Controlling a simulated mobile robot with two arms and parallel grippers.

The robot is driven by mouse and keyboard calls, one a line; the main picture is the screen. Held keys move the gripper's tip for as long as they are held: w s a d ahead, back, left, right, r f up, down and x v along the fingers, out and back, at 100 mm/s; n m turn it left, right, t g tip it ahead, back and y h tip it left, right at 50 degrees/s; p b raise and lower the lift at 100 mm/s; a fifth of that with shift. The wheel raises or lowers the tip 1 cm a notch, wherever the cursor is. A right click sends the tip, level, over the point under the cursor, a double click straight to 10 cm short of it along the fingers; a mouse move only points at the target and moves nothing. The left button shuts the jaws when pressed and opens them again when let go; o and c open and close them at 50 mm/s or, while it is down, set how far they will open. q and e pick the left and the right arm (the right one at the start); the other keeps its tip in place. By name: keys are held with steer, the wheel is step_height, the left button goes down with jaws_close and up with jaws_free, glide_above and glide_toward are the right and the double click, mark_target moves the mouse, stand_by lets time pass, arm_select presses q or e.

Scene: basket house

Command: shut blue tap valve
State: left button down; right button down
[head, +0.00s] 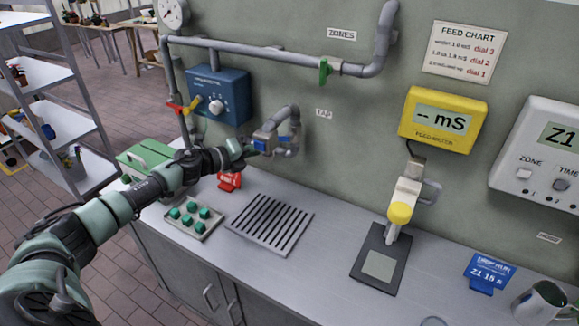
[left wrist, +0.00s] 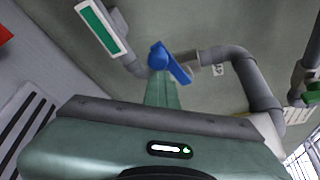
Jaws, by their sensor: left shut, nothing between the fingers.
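The blue tap valve handle (head: 283,139) sits on the grey tap pipe (head: 285,113) on the back wall, left of the TAP label. In the left wrist view the blue handle (left wrist: 172,62) shows as a slanted lever just beyond my fingertips. My left gripper (head: 252,147) is at the left side of the tap, shut and empty. In the left wrist view its closed green fingers (left wrist: 160,88) end right at the handle's round hub; I cannot tell whether they touch it. My right gripper is not in view.
A slatted drain (head: 268,225) and a tray with green pieces (head: 193,221) lie on the bench below. A red sign (head: 229,182) stands close under my arm. A blue control box (head: 218,95) and a green-handled valve (head: 323,71) are on the wall above.

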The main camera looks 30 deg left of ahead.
arm_select(q)
steer(key=shift+a+r, duration=0.5)
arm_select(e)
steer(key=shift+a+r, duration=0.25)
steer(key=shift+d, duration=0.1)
arm_select(q)
steer(key=shift+f, duration=0.1)
